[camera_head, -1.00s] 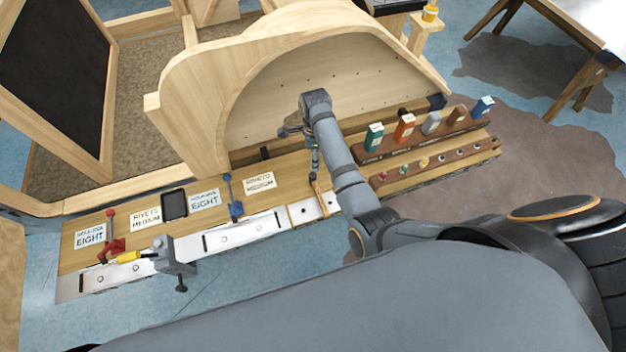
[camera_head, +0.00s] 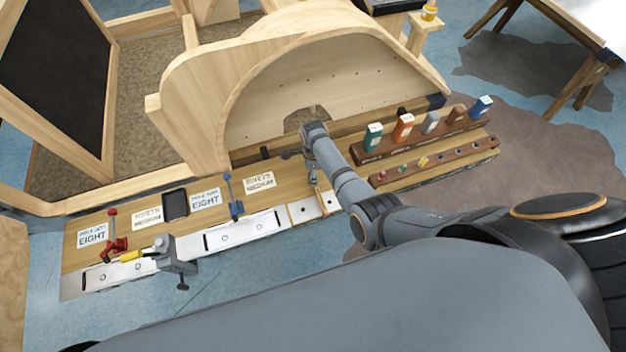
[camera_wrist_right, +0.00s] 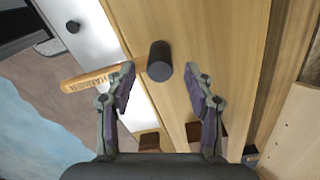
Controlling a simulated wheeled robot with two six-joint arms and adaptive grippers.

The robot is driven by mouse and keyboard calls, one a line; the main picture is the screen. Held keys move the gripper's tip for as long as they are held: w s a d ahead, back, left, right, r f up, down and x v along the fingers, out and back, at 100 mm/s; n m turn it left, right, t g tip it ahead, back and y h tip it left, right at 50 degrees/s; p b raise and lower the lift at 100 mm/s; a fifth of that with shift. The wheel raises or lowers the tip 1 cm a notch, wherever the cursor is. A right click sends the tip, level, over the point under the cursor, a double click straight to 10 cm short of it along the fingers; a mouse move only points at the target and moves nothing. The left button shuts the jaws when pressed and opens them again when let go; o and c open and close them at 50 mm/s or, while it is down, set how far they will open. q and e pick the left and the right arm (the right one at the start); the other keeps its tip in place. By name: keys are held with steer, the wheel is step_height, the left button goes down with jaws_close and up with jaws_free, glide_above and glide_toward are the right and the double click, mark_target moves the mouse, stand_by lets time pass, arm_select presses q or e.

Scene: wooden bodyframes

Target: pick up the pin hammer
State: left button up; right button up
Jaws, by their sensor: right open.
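The pin hammer shows in the right wrist view, with a dark round head (camera_wrist_right: 160,62) and a light wooden handle (camera_wrist_right: 92,79) with lettering that points left. It is over the wooden bench top. My right gripper (camera_wrist_right: 159,80) is open, with one fingertip on each side of the hammer head in the picture. The left fingertip overlaps the handle. I cannot tell whether they touch. In the head view my right gripper (camera_head: 304,168) is low over the bench; the hammer is hard to make out there. My left gripper is not in view.
The bench (camera_head: 75,262) carries label cards, a black tray (camera_head: 174,204), a red clamp (camera_head: 113,245), a blue clamp (camera_head: 232,198) and a grey vise (camera_head: 174,258). A curved wooden frame (camera_head: 200,105) stands behind. A rack (camera_head: 365,155) of coloured blocks stands to the right.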

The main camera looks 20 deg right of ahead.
steer(key=shift+r, duration=0.1)
jaws_close()
stand_by(0.4)
